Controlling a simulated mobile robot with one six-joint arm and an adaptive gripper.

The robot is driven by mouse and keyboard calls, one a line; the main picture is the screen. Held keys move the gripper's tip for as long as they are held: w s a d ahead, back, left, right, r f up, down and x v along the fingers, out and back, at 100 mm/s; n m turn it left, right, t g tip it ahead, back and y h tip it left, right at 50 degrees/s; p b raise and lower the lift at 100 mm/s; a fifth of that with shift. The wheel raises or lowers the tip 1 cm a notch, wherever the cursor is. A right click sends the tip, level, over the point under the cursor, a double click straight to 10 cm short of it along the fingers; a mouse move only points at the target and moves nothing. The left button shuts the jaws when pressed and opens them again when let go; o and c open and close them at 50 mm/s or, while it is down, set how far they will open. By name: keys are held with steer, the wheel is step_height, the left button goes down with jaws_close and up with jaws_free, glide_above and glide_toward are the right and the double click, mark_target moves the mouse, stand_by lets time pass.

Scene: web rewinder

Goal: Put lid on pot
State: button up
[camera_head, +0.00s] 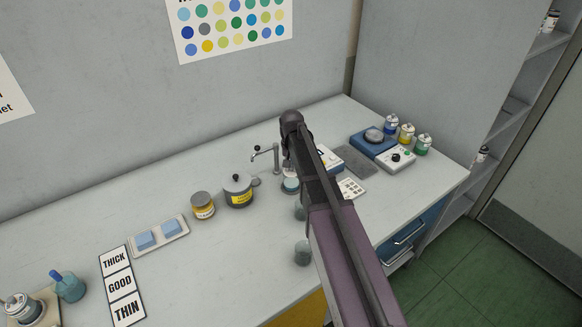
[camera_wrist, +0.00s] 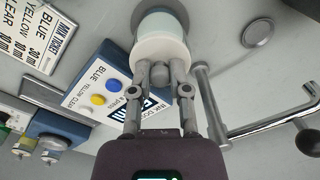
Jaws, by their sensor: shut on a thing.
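My gripper (camera_wrist: 159,70) is shut on a small grey knob (camera_wrist: 159,76) in the wrist view. The knob is at a pale round lid (camera_wrist: 150,48), with a white and teal round vessel (camera_wrist: 162,25) directly beyond it. I cannot tell whether the lid touches the vessel. In the head view, my arm mostly hides the gripper; a small teal-topped vessel (camera_head: 290,186) shows just beneath it.
A metal tap (camera_head: 266,154) stands close left of my gripper; its pipe (camera_wrist: 211,106) shows in the wrist view. A blue-and-white button box (camera_wrist: 110,90) is close on the other side.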

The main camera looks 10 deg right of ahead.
steer(key=o, duration=0.8)
steer(key=o, duration=0.5)
steer(key=shift+r, duration=0.1)
steer(key=shift+r+p, duration=3.45)
steer(key=shift+p, duration=0.05)
jaws_close()
